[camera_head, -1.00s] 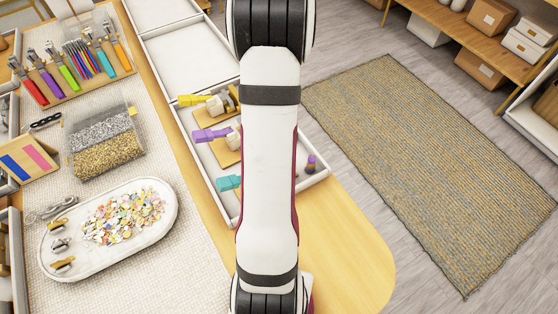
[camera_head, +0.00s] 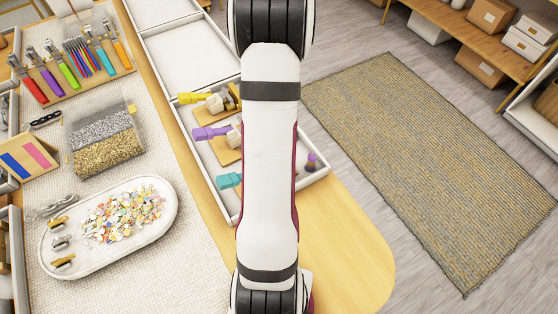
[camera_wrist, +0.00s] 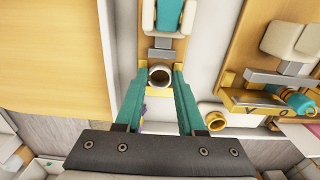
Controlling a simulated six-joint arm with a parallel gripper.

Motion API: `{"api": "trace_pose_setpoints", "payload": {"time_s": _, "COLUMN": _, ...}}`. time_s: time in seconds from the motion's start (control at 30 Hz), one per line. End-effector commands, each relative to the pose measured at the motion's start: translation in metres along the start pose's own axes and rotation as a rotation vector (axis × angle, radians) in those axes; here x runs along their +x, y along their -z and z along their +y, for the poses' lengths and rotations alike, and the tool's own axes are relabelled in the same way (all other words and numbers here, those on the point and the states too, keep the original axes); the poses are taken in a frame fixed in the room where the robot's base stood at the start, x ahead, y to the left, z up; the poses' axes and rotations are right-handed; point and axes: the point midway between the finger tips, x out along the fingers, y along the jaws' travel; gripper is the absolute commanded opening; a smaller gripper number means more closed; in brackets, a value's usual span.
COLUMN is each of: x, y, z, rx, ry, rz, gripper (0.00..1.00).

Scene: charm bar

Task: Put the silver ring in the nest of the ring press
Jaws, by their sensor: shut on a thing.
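My gripper (camera_wrist: 160,80) shows in the wrist view with its two teal fingers closed on the silver ring (camera_wrist: 160,75), a short pale ring with a dark hollow. The ring sits at the near end of a press with a teal lever (camera_wrist: 168,15) and white body, over yellow parts of its base. I cannot tell whether the ring rests in a nest or is just above it. In the head view my arm hides the gripper and ring; a teal lever (camera_head: 228,181) shows beside my arm.
A gold ring (camera_wrist: 215,121) lies right of my fingers, near another press (camera_wrist: 275,78). In the head view, presses with yellow (camera_head: 190,98) and purple (camera_head: 208,133) levers stand in the white tray (camera_head: 232,217). A marble tray (camera_head: 80,268) of confetti lies left.

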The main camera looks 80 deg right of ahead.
Motion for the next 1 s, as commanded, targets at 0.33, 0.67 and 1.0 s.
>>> {"api": "trace_pose_setpoints", "payload": {"time_s": 0.33, "x": 0.0040, "y": 0.0002, "z": -0.0003, "rx": 0.000, "ry": 0.001, "rz": 0.000, "gripper": 0.00}}
{"api": "trace_pose_setpoints", "payload": {"time_s": 0.67, "x": 0.0040, "y": 0.0002, "z": -0.0002, "rx": 0.000, "ry": 0.000, "rz": 0.000, "gripper": 0.73}}
{"api": "trace_pose_setpoints", "payload": {"time_s": 1.0, "x": -0.0001, "y": 0.0003, "z": -0.0004, "rx": 0.000, "ry": 0.001, "rz": 0.001, "gripper": 0.73}}
